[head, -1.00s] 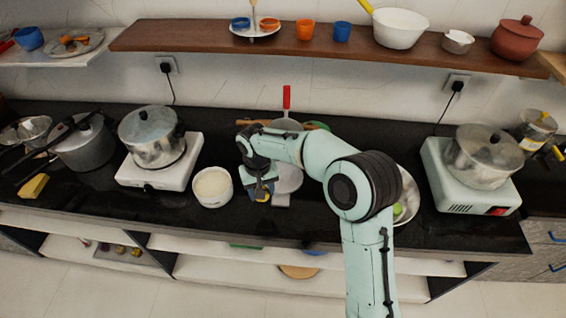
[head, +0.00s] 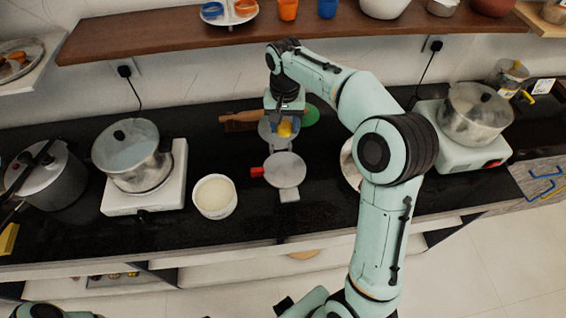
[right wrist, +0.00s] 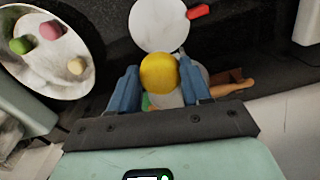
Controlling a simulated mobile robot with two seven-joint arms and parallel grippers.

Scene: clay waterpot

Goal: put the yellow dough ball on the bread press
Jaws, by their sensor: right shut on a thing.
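My right gripper (head: 284,124) is shut on the yellow dough ball (head: 285,129), with its fingers pointing down. In the right wrist view the ball (right wrist: 158,73) sits between the two blue fingers (right wrist: 158,80). The bread press has a round grey near plate (head: 285,172), bare on top, with a red grip (head: 257,171) at its left. Its far round plate (head: 272,138) is partly hidden by the gripper and ball. The ball overlaps that far plate in the head view; I cannot tell its height above it. In the right wrist view the near plate (right wrist: 160,22) lies beyond the ball.
A bowl (right wrist: 45,85) with pink and green balls is partly behind my arm in the head view. A white pot (head: 214,197) stands left; a cooker with pot (head: 134,162) is farther left. The shelf (head: 165,38) overhangs.

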